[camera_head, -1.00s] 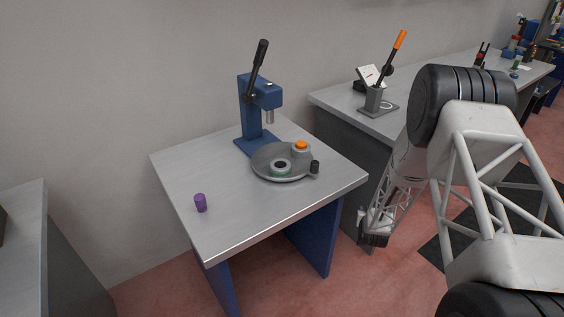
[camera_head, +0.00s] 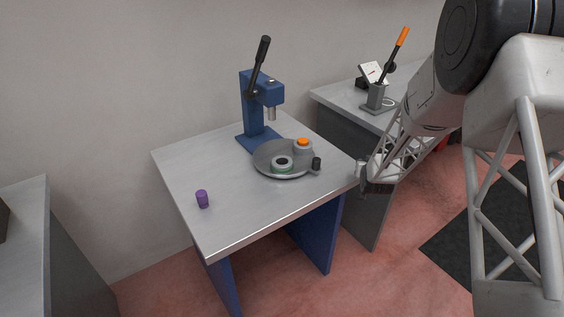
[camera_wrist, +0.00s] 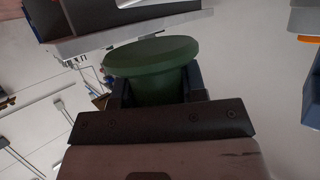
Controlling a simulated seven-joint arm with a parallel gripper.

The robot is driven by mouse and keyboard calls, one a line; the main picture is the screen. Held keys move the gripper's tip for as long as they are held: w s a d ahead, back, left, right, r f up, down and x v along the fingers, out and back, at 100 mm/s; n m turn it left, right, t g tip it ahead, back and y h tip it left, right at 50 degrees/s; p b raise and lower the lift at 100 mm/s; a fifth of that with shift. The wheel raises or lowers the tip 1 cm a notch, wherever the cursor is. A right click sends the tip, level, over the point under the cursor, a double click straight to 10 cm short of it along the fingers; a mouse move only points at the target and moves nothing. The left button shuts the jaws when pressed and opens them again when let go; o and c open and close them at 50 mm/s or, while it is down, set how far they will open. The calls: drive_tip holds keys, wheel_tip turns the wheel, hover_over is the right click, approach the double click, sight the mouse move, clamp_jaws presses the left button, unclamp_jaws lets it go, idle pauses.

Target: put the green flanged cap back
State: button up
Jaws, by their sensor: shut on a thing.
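The green flanged cap (camera_wrist: 152,55) is between the jaws of my gripper (camera_wrist: 158,92) in the wrist view, its wide flange facing away from the palm. My gripper (camera_head: 375,180) is shut on it. In the head view the gripper is beside the right corner of the metal table, and I cannot make out the cap there. A round grey plate (camera_head: 262,163) on the table carries a grey ring-shaped part (camera_head: 275,164) with a dark opening and a greenish base. It also carries a grey part with an orange top (camera_head: 303,142).
A blue lever press (camera_head: 250,110) stands behind the plate. A small purple cylinder (camera_head: 202,198) is near the table's left edge, and a black knob (camera_head: 317,163) is at the plate's right. The table's front middle is clear. A second bench (camera_head: 340,98) with an orange-handled lever stands behind.

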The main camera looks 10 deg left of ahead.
drive_tip(key=s+a+r+n+y, duration=0.1)
drive_tip(key=s+a+r+y, duration=0.1)
drive_tip(key=s+a, duration=0.3)
drive_tip(key=s+a+r+n+g+y, duration=0.1)
drive_tip(key=s+a+r, duration=0.3)
drive_tip(key=a, duration=0.8)
drive_tip(key=s+a+r+n+y, duration=0.2)
drive_tip(key=s+a+n, duration=0.1)
drive_tip(key=s+a, duration=0.5)
drive_tip(key=shift+a+r+g+y, duration=0.3)
drive_tip(key=shift+a+r+y, duration=0.1)
drive_tip(key=shift+a, duration=0.1)
drive_tip(key=shift+w, duration=0.1)
hover_over(280, 158)
drive_tip(key=s, duration=0.2)
drive_tip(key=shift+w+d+f, duration=0.1)
drive_tip(key=shift+d+f, duration=0.3)
drive_tip(key=shift+f, duration=0.25)
drive_tip(key=shift+w+a+f, duration=0.1)
drive_tip(key=shift+w+a, duration=0.1)
drive_tip(key=shift+w, duration=0.25)
drive_tip(key=shift+w+a+f, duration=0.1)
drive_tip(key=shift+w+a, duration=0.05)
drive_tip(key=shift+w, duration=0.25)
drive_tip(key=shift+f, duration=1.45)
drive_tip(key=shift+f, duration=0.15)
